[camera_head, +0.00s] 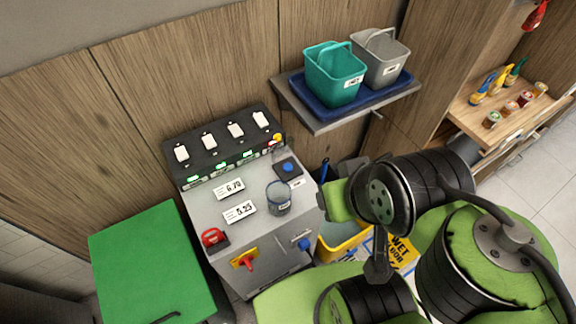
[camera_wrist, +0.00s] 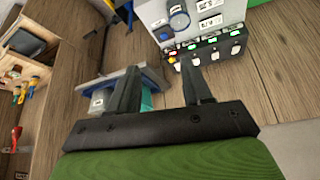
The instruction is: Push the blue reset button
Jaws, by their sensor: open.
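The juicer machine (camera_head: 210,200) is a grey cabinet with a black upper panel. A blue button (camera_head: 288,167) sits on a black square at the right of its top, behind a clear cup (camera_head: 278,198). The blue button also shows in the wrist view (camera_wrist: 164,36), where the machine is upside down. A second blue knob (camera_head: 304,244) is on the machine's front. My gripper (camera_wrist: 160,66) is open and empty, its two dark fingers apart and pointing toward the wall and machine. It is to the right of the machine in the head view, apart from the button.
A wall shelf (camera_head: 318,124) holds a blue tray with a teal bucket (camera_head: 334,75) and a grey bucket (camera_head: 380,58). A yellow mop bucket (camera_head: 340,240) stands right of the machine. A green bin (camera_head: 150,260) stands left. A wooden shelf with bottles (camera_head: 485,105) is far right.

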